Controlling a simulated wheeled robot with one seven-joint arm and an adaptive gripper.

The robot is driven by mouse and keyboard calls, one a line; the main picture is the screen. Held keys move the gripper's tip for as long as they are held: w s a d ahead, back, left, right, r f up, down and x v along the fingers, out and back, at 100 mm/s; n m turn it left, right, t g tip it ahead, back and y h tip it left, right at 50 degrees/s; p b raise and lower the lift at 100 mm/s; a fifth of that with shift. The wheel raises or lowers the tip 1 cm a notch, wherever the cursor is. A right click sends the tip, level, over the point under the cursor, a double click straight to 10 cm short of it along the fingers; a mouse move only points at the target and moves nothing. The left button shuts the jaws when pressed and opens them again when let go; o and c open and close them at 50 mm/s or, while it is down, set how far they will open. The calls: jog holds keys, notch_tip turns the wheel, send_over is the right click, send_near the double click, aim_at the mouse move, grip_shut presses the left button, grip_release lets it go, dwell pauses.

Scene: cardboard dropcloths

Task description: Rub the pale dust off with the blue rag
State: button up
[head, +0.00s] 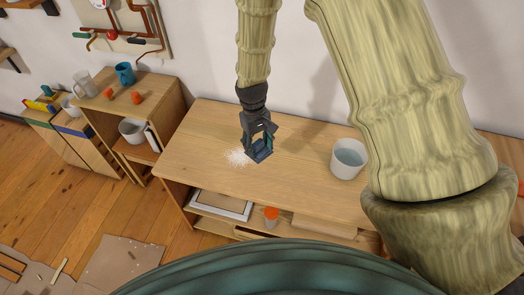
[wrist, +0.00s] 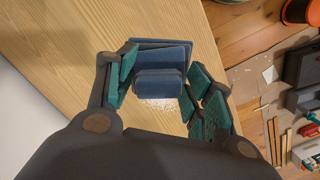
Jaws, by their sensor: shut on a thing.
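My gripper (head: 258,146) hangs over the wooden tabletop and is shut on the blue rag (head: 260,155). In the wrist view the blue rag (wrist: 160,65) shows as a folded dark blue block between the green-padded fingers of my gripper (wrist: 158,85). The pale dust (head: 237,157) is a white speckled patch on the table, just left of the rag in the head view. In the wrist view some of the dust (wrist: 160,103) shows beside the rag's near edge. I cannot tell whether the rag touches the wood.
The wooden table (head: 200,140) has a white bucket (head: 348,158) to the right of my gripper. A lower shelf holds a framed panel (head: 221,205) and an orange-lidded jar (head: 271,217). A cabinet with mugs (head: 125,73) stands left.

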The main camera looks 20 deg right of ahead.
jog(key=w+f+n+b, duration=0.1)
jog(key=f+b, duration=0.1)
jog(key=b, duration=0.1)
jog(key=w+d+f+n+b, duration=0.1)
jog(key=w+f+n+b, duration=0.1)
jog(key=b, duration=0.2)
jog(key=w+f+n+t+b, duration=0.1)
jog(key=f+n+b, duration=0.1)
jog(key=b, duration=0.2)
jog(key=shift+w+d+f, duration=0.15)
jog(key=shift+w+f, duration=0.2)
jog(key=shift+f, duration=0.05)
jog(key=shift+f+b, duration=2)
jog(key=shift+b, duration=0.05)
jog(key=shift+f+p, duration=0.4)
jog(key=shift+s+p, duration=0.1)
jog(key=shift+p, duration=0.75)
